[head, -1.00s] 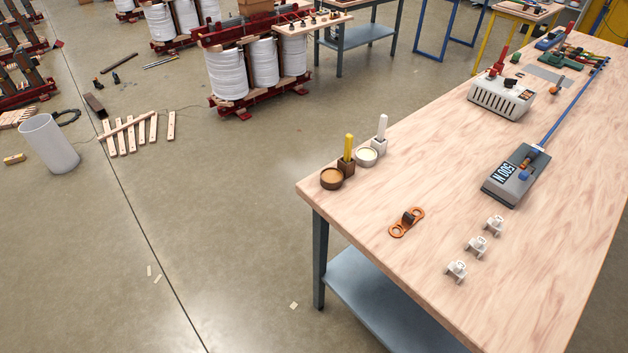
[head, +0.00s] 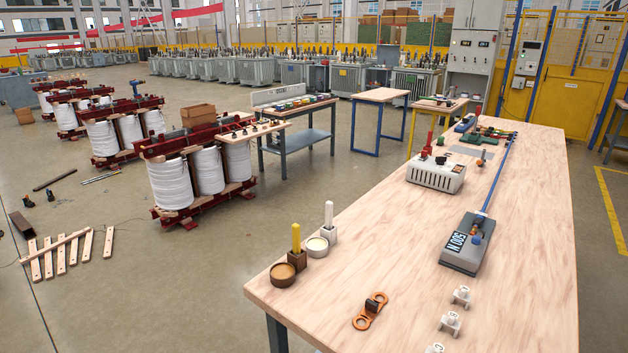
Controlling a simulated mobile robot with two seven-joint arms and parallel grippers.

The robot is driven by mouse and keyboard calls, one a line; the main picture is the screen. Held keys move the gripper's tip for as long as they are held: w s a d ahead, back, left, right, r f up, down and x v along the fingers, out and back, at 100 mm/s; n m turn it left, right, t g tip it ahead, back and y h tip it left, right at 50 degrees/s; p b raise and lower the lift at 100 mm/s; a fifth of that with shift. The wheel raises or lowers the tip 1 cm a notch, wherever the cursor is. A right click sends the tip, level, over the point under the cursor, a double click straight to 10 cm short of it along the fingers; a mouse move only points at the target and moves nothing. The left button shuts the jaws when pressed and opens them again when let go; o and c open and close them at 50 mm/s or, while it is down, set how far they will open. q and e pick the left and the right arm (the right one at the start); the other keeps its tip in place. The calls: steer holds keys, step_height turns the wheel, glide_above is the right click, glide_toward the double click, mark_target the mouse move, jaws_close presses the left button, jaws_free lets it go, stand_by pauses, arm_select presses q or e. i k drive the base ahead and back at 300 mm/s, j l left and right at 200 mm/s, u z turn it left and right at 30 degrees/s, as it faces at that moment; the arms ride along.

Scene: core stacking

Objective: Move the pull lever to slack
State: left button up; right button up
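A grey pull device (head: 462,257) with a dark label reading about "500 N" lies on the wooden workbench (head: 400,268), right of centre in the head view. A small lever (head: 476,236) with blue and orange parts sits on top of it. Its exact position is too small to tell. A long blue rod (head: 497,174) runs from the device toward the far end of the bench. Neither of my grippers is in view.
A white vented box (head: 435,175) stands farther back on the bench. An orange two-ring part (head: 370,311), white lettered clips (head: 450,324), a brown bowl (head: 283,275) and a pale bowl (head: 317,247) are nearer. Wound coil cores (head: 207,171) stand on the floor left. The bench's right side is clear.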

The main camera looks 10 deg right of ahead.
mark_target(480, 234)
steer(key=l+z, duration=0.15)
steer(key=z, duration=0.25)
steer(key=l+z, duration=0.1)
steer(key=z, duration=0.3)
steer(key=l+z, duration=0.1)
steer(key=z, duration=0.3)
steer(key=i, duration=0.05)
